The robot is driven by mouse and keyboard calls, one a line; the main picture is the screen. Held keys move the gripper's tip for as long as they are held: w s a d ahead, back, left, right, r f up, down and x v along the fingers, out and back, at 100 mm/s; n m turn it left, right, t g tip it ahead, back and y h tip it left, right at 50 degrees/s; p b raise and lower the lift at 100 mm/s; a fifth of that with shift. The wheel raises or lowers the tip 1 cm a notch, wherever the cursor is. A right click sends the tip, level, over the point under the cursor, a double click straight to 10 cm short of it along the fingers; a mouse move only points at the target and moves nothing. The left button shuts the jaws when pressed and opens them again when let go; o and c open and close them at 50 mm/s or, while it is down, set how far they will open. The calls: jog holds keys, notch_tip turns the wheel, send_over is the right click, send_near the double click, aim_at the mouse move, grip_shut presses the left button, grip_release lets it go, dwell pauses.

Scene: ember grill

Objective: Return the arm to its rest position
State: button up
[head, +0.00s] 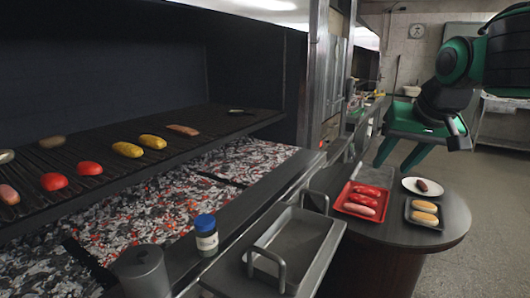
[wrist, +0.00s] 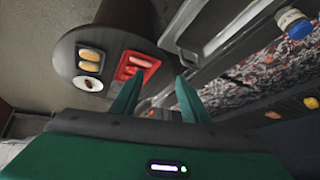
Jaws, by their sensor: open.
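My green gripper (head: 402,153) hangs in the air at the upper right of the head view, above the far side of the round dark table (head: 455,233). Its two fingers are apart with nothing between them. In the wrist view my gripper (wrist: 155,92) also shows its fingers spread and empty. The table in that view lies beyond the fingertips, apart from them.
On the table are a red tray (head: 345,207) with sausages, a dark tray with buns (head: 424,211) and a white plate (head: 407,186). The grill grate (head: 110,165) holds several foods above glowing coals (head: 130,220). A blue-lidded jar (head: 206,235) stands beside an empty metal tray (head: 290,245).

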jog(key=s+d+f+m+g, duration=0.2)
jog(key=s+d+f, duration=0.4)
jog(key=s+f, duration=0.4)
jog(key=s+d+f+m+g, duration=0.2)
jog(key=s+d+f+g, duration=0.3)
jog(key=s+f, duration=0.6)
jog(key=s+d, duration=0.1)
jog(key=s, duration=0.4)
jog(key=shift+s, duration=0.15)
jog(key=shift+w+f, duration=0.25)
jog(key=shift+w, duration=0.4)
jog(key=shift+c, duration=0.7)
